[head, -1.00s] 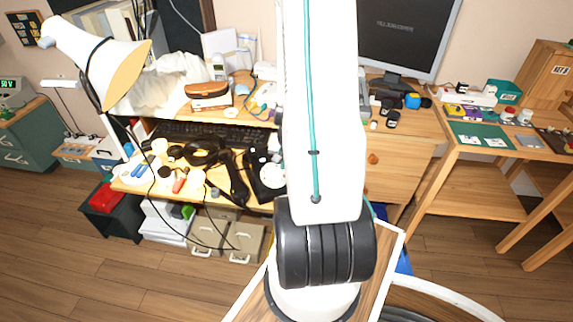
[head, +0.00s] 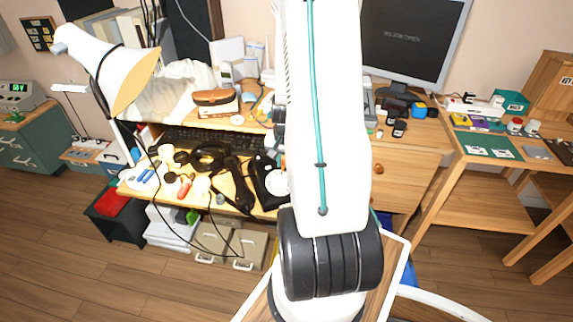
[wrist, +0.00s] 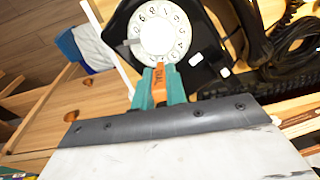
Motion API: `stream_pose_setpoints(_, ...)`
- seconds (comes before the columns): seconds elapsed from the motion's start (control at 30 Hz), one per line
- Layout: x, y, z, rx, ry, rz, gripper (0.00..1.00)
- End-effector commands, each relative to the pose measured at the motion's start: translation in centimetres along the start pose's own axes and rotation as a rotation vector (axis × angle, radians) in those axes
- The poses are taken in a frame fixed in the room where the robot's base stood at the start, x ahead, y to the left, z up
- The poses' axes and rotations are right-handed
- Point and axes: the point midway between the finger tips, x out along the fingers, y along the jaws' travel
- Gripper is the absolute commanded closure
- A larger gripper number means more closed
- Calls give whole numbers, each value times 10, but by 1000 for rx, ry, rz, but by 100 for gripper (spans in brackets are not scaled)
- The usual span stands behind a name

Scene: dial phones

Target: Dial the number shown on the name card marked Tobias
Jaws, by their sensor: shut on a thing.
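A black phone (head: 262,172) with a white round dial (head: 277,183) sits on the desk, partly behind my arm. In the wrist view the phone (wrist: 207,75) shows at the top, its dial (wrist: 162,35) with dark numbers and finger holes facing me. My gripper (wrist: 158,87) has teal fingers shut on an orange stick marked DIAL (wrist: 159,75). The stick's tip is at the lower rim of the dial in the picture; I cannot tell whether it touches. My arm hides the gripper in the head view. I cannot read the name Tobias on any card.
A black handset-like piece (head: 239,185) lies left of the phone, near a keyboard (head: 215,138) and a lamp (head: 125,80). A monitor (head: 413,38) stands at the back. Pale cards lie on a green mat (head: 489,146) on the right table.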

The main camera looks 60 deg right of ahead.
Motion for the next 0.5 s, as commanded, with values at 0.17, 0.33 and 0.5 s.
stream_pose_setpoints(0.17,0,0,0,0,0,0,100)
stream_pose_setpoints(0.33,4,0,0,0,-1,0,100)
stream_pose_setpoints(0.5,10,-1,-2,0,1,0,100)
